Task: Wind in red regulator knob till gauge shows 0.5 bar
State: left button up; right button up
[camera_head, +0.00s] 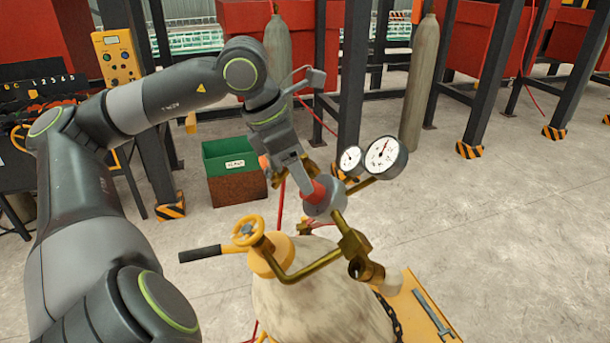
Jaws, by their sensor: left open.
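The red regulator knob (317,192) shows near the middle of the view, above the brass fittings. My left gripper (307,178) reaches down to it from the upper left. It is open, with its fingers close to the knob; I cannot tell whether they touch it. The gripper hides part of the knob. A large round gauge (386,157) and a smaller gauge (350,161) stand to the right of the knob on brass stems. Both have white faces; their scales are too small to read. My right gripper is not in view.
A gas cylinder (320,295) below carries brass pipework (350,242), a yellow handwheel (248,230) and a black-handled lever (205,254). A yellow trolley plate (415,310) lies at the lower right. A green bin (230,155) and another cylinder (417,90) stand behind. Open floor lies right.

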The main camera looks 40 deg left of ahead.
pick_arm(q)
jog(key=x, duration=0.2)
jog(key=shift+w+f+p, duration=0.2)
jog(key=shift+w+p, duration=0.05)
jog(key=shift+p, duration=0.1)
jog(key=shift+w+d+f, duration=0.1)
jog(key=shift+d+f, duration=0.05)
jog(key=shift+f, duration=0.3)
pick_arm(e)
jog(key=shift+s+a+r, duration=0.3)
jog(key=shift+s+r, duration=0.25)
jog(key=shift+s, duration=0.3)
pick_arm(q)
jog(key=shift+f, duration=0.1)
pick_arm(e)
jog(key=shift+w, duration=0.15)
pick_arm(q)
jog(key=shift+c, duration=0.2)
jog(key=c, duration=0.9)
jog(key=shift+f+m+b, duration=0.15)
jog(key=shift+m+b, duration=0.15)
jog(key=shift+b, duration=0.6)
jog(key=shift+c, duration=0.2)
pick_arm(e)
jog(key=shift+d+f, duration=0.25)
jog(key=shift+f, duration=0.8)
